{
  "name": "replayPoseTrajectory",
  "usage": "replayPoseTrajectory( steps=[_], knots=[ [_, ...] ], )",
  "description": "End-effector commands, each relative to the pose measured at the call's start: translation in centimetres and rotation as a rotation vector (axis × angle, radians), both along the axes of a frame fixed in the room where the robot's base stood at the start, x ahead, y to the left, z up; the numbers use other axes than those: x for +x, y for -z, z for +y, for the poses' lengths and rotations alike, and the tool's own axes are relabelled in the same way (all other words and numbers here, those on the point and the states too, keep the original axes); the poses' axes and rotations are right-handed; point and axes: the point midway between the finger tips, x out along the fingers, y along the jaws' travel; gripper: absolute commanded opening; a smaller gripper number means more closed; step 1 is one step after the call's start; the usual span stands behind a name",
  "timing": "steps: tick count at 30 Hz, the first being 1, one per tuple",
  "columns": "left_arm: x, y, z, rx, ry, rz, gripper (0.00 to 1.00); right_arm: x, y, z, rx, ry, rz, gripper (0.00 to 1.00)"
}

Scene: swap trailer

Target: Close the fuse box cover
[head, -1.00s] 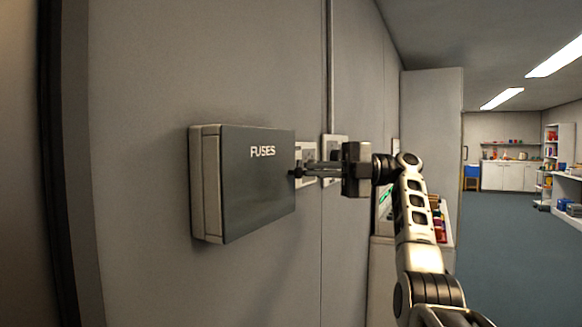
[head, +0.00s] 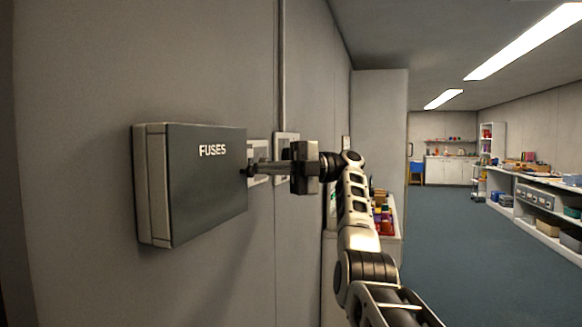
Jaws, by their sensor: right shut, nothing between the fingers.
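The fuse box (head: 154,190) is mounted on the wall at the left of the head view. Its dark grey cover (head: 205,195), marked FUSES, lies flat over the front of the box and looks shut; I see no clear gap at its edges. My right gripper (head: 246,171) is shut and empty. Its fingertips are at the right edge of the cover, touching it or very close; I cannot tell which. The gripper hides part of the wall plates behind it. My left gripper is not in view.
Light wall plates (head: 283,145) are on the wall just right of the box. Beyond my right arm stands a light cabinet (head: 386,120) with colourful items in front. Long shelves (head: 545,205) run along the far right. The blue floor (head: 450,260) between is clear.

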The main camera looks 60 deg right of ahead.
Motion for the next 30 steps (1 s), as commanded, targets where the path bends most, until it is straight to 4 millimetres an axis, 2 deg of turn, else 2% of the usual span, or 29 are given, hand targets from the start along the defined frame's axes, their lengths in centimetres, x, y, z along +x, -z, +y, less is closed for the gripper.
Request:
replayPoseTrajectory(
  steps=[3, 8, 18, 30],
  knots=[
    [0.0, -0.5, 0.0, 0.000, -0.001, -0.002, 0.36, -2.1, -0.3, -2.4, 0.006, 0.006, -0.006, 0.00],
    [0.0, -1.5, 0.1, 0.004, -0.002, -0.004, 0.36, -3.8, -0.5, -4.2, 0.002, 0.009, -0.006, 0.00],
    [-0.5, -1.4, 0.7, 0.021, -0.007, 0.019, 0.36, -4.9, -0.3, -5.4, 0.000, 0.001, -0.015, 0.00],
    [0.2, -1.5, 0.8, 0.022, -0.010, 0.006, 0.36, -4.9, -0.2, -5.4, 0.000, 0.000, -0.019, 0.00]
  ],
)
